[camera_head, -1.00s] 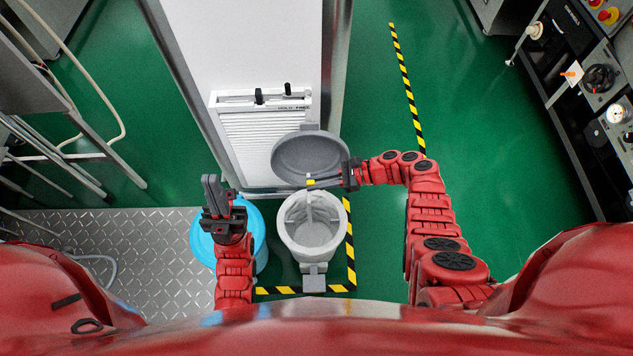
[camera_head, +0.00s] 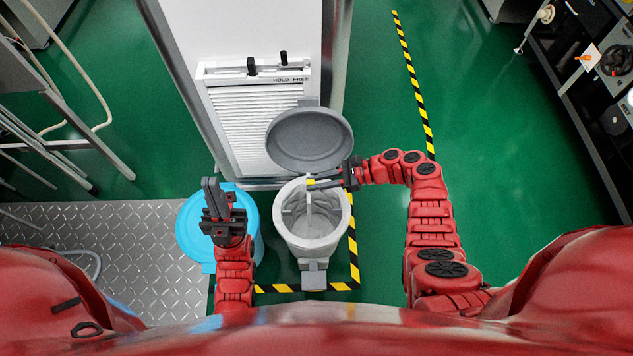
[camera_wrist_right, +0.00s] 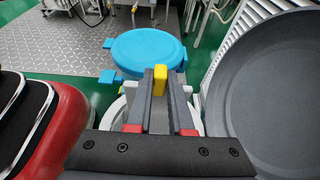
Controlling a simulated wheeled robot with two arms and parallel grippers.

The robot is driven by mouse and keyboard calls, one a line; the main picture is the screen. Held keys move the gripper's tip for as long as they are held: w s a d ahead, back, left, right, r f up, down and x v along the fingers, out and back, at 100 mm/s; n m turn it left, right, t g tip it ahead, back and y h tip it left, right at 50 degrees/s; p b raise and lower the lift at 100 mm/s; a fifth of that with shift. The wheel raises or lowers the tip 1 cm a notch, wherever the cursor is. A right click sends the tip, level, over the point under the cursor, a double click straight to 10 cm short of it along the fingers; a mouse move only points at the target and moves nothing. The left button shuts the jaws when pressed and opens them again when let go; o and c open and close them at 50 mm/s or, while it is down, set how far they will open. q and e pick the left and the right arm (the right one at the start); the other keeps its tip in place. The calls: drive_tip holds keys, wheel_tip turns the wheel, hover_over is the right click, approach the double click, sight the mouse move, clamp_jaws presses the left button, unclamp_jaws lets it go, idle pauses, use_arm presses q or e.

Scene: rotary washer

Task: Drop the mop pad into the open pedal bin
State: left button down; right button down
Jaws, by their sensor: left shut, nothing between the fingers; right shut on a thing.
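The grey pedal bin (camera_head: 290,239) stands open in front of me, its round lid (camera_head: 310,138) raised behind it. My right gripper (camera_head: 316,184) is shut on a yellow tab, the top of what looks like the mop pad (camera_head: 309,200). The pad hangs as a thin pale strip, seen edge-on, over the bin's far inner side. In the right wrist view the yellow tab (camera_wrist_right: 160,82) sits between the shut fingers, and the lid (camera_wrist_right: 278,85) is at right; the pad's body is hidden there. My left gripper (camera_head: 211,193) is shut and empty above a blue bin.
The blue lidded bin (camera_head: 190,234) stands left of the pedal bin. A white panel with a ribbed washboard-like board (camera_head: 250,125) rises behind. Black-yellow tape (camera_head: 354,240) borders the bins at right. Green floor (camera_head: 490,140) is clear at right; equipment (camera_head: 605,85) lines the far right.

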drive_tip(key=shift+f, duration=0.35)
drive_tip(key=c, duration=0.7)
unclamp_jaws()
drive_tip(key=shift+c, duration=0.2)
drive_tip(key=v, duration=1.7)
drive_tip(key=shift+d, duration=0.25)
